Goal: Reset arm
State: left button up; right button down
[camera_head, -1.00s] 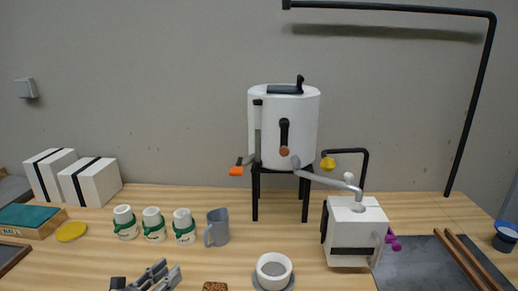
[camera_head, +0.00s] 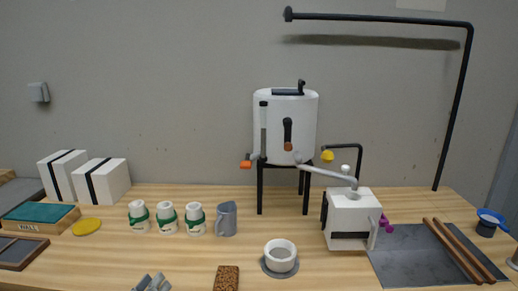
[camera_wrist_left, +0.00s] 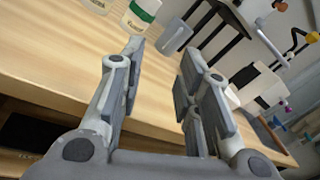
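My left gripper (camera_head: 152,284) shows only by its fingertips at the bottom edge of the head view, left of the middle. In the left wrist view the left gripper (camera_wrist_left: 158,75) is open, its two grey fingers well apart with nothing between them. It is in front of the wooden table (camera_head: 120,262), near its edge. A grey mug (camera_head: 227,219) and several white cups with green bands (camera_head: 167,218) stand on the table beyond it. A cup (camera_wrist_left: 141,14) and the mug (camera_wrist_left: 176,37) also show past the fingers. My right gripper is in neither view.
A white tank (camera_head: 270,130) on black legs stands at the back. A white box with a crank (camera_head: 352,218) is right of it. A white bowl (camera_head: 281,250) on a grey disc and a cork block (camera_head: 227,279) lie near the front.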

pick_arm(q)
jog(key=s+a+f+n+g+y, duration=0.2)
jog(key=s+f+n+g+y, duration=0.7)
jog(key=n, duration=1.1)
jog(key=s+d+f+n+g+h, duration=0.35)
jog(key=s+n, duration=0.25)
jog(key=s, duration=0.5)
jog(key=s+d+f+n+g+h, duration=0.2)
jog(key=s+d+n, duration=0.25)
jog(key=s, duration=0.65)
notch_tip(320, 180, down, 25)
jog(key=g+p, duration=0.1)
jog(key=s+a+f, duration=0.2)
jog(key=s+f, duration=0.5)
jog(key=s, duration=0.1)
jog(key=s+a+f+g+p, duration=0.1)
jog(key=s+f, duration=0.6)
jog(key=s, duration=0.2)
jog(key=shift+a+f+p, duration=0.25)
jog(key=shift+a+p, duration=0.05)
jog(key=shift+a, duration=0.1)
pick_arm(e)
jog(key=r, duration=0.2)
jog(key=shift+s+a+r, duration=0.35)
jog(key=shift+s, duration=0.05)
pick_arm(q)
jog(key=shift+y, duration=0.25)
